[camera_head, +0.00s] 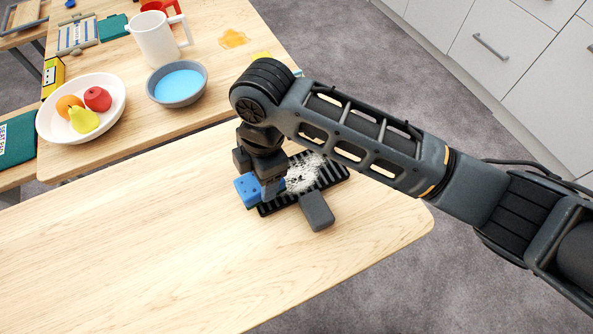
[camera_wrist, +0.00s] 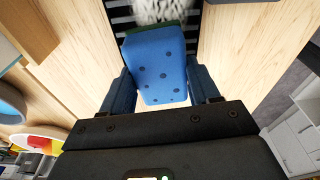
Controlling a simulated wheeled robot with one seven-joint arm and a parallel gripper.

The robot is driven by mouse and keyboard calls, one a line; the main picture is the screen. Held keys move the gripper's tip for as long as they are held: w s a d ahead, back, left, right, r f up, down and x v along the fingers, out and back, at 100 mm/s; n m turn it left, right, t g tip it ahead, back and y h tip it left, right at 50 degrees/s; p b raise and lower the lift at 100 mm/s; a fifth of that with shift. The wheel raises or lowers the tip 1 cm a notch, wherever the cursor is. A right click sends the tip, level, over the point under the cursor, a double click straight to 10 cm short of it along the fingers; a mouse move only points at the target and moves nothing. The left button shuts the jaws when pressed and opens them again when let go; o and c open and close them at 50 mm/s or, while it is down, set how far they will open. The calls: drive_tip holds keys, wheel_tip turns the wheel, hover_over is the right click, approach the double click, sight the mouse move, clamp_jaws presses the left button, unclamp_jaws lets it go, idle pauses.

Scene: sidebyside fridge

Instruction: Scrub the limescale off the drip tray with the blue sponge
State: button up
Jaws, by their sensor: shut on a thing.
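The blue sponge (camera_head: 246,190) is held in my gripper (camera_head: 262,183), at the left end of the drip tray. In the wrist view the sponge (camera_wrist: 160,72) sits between the two fingers of my gripper (camera_wrist: 162,90), with a dark green edge at its far side. The drip tray (camera_head: 334,172) is black and slatted, lying on the near table. A white, speckled limescale patch (camera_head: 305,173) covers its middle; part of it also shows in the wrist view (camera_wrist: 158,10). I cannot tell whether the sponge touches the tray. My wrist hides part of the tray.
A dark grey block (camera_head: 316,211) lies at the tray's near edge. On the far table are a fruit bowl (camera_head: 55,128), a grey bowl with blue contents (camera_head: 177,84), a white pitcher (camera_head: 156,40) and an orange spill (camera_head: 233,39). The near table's left part (camera_head: 110,250) is clear.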

drive_tip(key=shift+r+p, duration=1.3)
drive_tip(key=shift+r, duration=1.4)
drive_tip(key=o, duration=0.5)
drive_tip(key=c, duration=0.6)
drive_tip(key=shift+o, duration=0.2)
drive_tip(key=shift+f, duration=0.15)
drive_tip(key=shift+w+d+f+b, duration=0.1)
drive_tip(key=shift+d+f+b, duration=0.15)
drive_tip(key=shift+f+b, duration=0.35)
drive_tip(key=shift+w+d+f+b, duration=0.15)
drive_tip(key=shift+d+f+b, duration=0.2)
drive_tip(key=shift+f, duration=0.45)
drive_tip(key=shift+w+d+f+b, duration=0.1)
drive_tip(key=shift+d+f+b, duration=0.1)
drive_tip(key=shift+f+b, duration=0.45)
